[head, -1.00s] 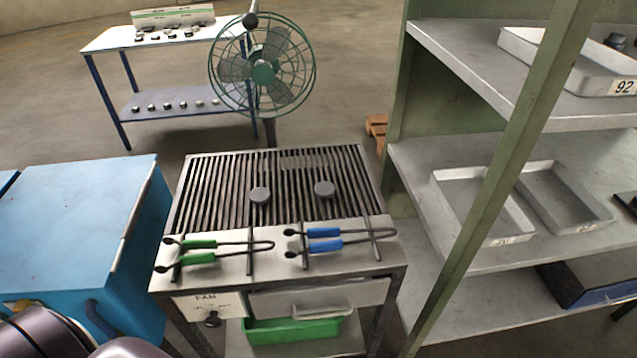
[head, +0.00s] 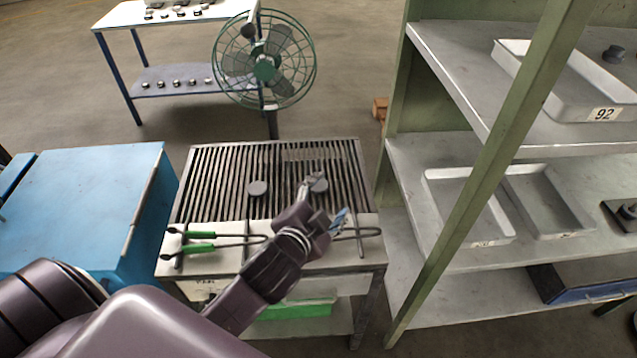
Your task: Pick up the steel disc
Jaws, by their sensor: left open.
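The right disc (head: 321,186) is partly covered by the fingers of my left gripper (head: 312,182). My left gripper is open and reaches over the table from the lower left, its fingertips at or just above the right disc. I cannot tell whether they touch it. My right gripper is not in view.
Green-handled tongs (head: 199,248) lie on the table's front ledge; blue-handled tongs (head: 340,217) are mostly behind my arm. A green fan (head: 264,68) stands behind the grate. A blue cabinet (head: 80,205) is at left, a shelf rack with trays (head: 466,207) at right.

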